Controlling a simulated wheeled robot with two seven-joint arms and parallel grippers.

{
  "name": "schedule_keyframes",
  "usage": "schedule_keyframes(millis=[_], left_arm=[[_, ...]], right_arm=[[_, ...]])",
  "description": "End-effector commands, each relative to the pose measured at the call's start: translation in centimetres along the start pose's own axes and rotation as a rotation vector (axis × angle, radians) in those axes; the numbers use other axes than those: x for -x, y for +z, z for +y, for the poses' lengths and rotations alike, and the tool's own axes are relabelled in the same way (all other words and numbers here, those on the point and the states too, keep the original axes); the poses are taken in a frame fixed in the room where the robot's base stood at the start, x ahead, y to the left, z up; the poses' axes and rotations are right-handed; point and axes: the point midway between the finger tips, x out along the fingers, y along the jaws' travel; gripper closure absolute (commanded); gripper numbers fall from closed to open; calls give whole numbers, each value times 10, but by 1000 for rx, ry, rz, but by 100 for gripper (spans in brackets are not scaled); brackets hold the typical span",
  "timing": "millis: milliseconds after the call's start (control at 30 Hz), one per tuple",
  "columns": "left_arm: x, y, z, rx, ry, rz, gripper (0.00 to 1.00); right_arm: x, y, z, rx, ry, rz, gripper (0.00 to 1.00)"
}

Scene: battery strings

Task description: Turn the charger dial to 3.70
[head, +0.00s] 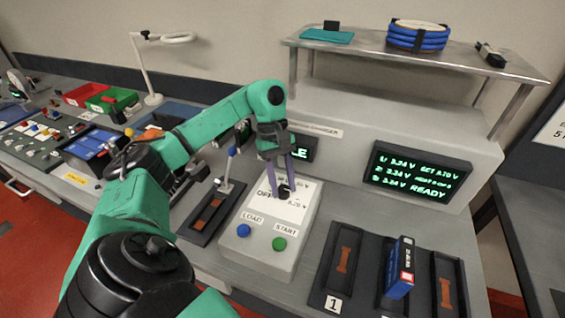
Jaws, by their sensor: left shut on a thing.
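The charger's control box (258,252) is a light box with a white dial face, a blue LOAD button (243,230) and a green START button (279,244). The dark dial knob (285,194) sits on the white face, partly covered by my fingers. My left gripper (282,186) points down from above with its fingers shut on the knob. "OFF" shows to the left of the knob; the other dial marks are too small or covered to read surely. The screen (419,172) shows green text with "SET 3.70 V" hard to read, and "READY". My right gripper is not in view.
A blue and white battery (401,268) stands in the middle of three dark bays at the lower right; bay 1 (342,262) holds none. A lever fixture (207,214) stands left of the control box. A metal shelf (440,65) overhangs the back.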

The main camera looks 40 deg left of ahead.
Motion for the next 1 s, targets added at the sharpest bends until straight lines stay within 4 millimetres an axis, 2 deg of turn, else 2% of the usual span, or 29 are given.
schedule_keyframes(millis=[533, 567, 600, 633, 1000], left_arm=[[-1, -1, 0, -27, -13, 2, 100], [-1, -1, 0, -26, -13, 2, 51], [-1, -1, 0, -26, -13, 2, 36], [0, -1, 0, -26, -13, 2, 29], [3, 0, 1, -27, -10, 2, 29]], right_arm=[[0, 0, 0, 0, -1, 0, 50], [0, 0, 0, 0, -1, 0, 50], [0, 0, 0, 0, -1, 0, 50], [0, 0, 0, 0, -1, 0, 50], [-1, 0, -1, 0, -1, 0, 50]])
